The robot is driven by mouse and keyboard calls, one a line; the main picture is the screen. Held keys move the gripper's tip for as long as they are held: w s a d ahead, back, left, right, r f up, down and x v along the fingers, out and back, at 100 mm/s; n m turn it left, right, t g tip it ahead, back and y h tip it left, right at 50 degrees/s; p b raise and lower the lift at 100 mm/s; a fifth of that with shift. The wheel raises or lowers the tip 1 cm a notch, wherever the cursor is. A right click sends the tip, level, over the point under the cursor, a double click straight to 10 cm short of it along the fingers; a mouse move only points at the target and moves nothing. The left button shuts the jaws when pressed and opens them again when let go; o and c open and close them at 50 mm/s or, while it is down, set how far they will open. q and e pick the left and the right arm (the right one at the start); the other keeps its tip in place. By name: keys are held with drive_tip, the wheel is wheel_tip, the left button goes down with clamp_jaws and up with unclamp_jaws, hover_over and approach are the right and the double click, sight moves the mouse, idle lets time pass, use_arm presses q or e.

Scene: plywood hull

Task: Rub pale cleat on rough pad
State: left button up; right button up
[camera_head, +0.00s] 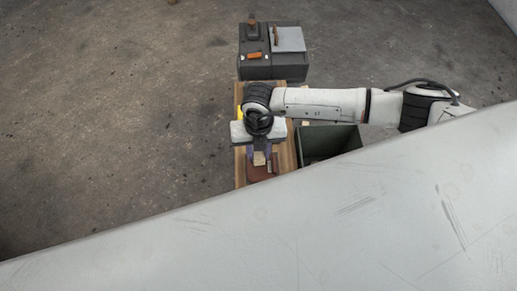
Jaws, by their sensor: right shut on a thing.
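My right gripper (260,155) reaches in from the right and points down over the wooden bench. It is shut on the pale cleat (259,158), a small tan piece low between its fingers. The rough pad (260,174), reddish brown, lies on the bench just below the gripper in the picture. The cleat shows at the pad's far edge; I cannot tell whether they touch. The gripper body and wrist hide part of the bench behind. My left gripper is not in view.
The narrow wooden bench (291,157) carries these things. A dark green open bin (327,143) stands to its right. A dark grey box (270,68) with an orange item (254,55) on it stands behind. A pale scratched surface blocks the lower view. Concrete floor at left is clear.

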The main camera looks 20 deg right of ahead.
drive_tip(key=shift+f+b, duration=0.5)
drive_tip(key=shift+f, duration=0.2)
wheel_tip(320, 180, down, 4)
drive_tip(key=b, duration=0.3)
drive_tip(key=shift+r, duration=0.2)
drive_tip(key=shift+f+b, duration=0.6)
drive_tip(key=shift+b, duration=0.1)
drive_tip(key=shift+f+b, duration=0.3)
drive_tip(key=shift+f, duration=0.1)
drive_tip(key=shift+s, duration=0.1)
